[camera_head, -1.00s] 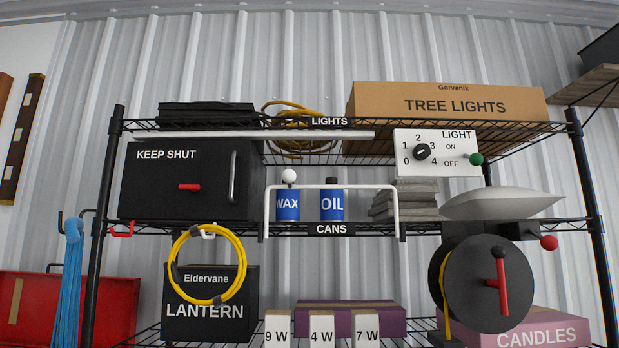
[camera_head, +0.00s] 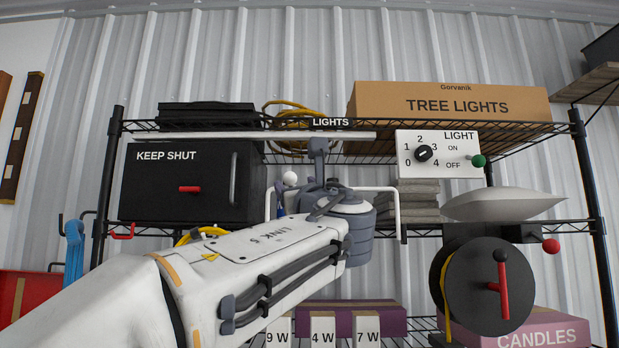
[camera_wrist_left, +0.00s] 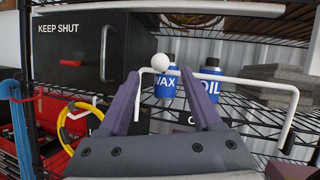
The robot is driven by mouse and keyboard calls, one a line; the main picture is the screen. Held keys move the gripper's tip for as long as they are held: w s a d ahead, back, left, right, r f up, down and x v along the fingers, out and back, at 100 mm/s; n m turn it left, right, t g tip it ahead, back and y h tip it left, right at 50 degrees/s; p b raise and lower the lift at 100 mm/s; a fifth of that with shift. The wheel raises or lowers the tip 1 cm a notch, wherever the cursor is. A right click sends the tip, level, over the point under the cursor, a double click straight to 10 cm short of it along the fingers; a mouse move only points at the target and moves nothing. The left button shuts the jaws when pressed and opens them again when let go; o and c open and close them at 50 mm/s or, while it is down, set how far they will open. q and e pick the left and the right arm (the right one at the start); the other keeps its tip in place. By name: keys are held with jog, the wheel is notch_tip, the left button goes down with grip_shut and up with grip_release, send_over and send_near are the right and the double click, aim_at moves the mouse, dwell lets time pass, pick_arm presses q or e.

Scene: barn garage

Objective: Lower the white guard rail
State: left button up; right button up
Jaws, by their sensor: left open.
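The white guard rail (camera_head: 385,189) is a bent bar standing up in front of the cans on the middle shelf. It also shows in the left wrist view (camera_wrist_left: 245,82). A white ball knob (camera_head: 290,178) sits at its left end, also seen in the left wrist view (camera_wrist_left: 160,60). My left gripper (camera_head: 300,167) is open and empty in front of the rail's left part. In the left wrist view its fingers (camera_wrist_left: 160,76) frame the knob and left corner; contact cannot be told. My left arm hides the cans and much of the rail in the head view.
A blue WAX can (camera_wrist_left: 165,82) and an OIL can (camera_wrist_left: 210,88) stand behind the rail. The black KEEP SHUT box (camera_head: 150,190) is to the left. The light panel (camera_head: 437,153) and grey slabs (camera_head: 412,200) are to the right. Wire shelf edges lie above and below.

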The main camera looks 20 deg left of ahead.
aim_at(291, 179)
pick_arm(q)
jog(key=p+x, duration=0.3)
jog(key=x, duration=0.3)
jog(key=shift+r, duration=0.15)
jog(key=shift+w+a, duration=0.3)
jog(key=shift+w, duration=0.15)
grip_shut()
dwell(0.8)
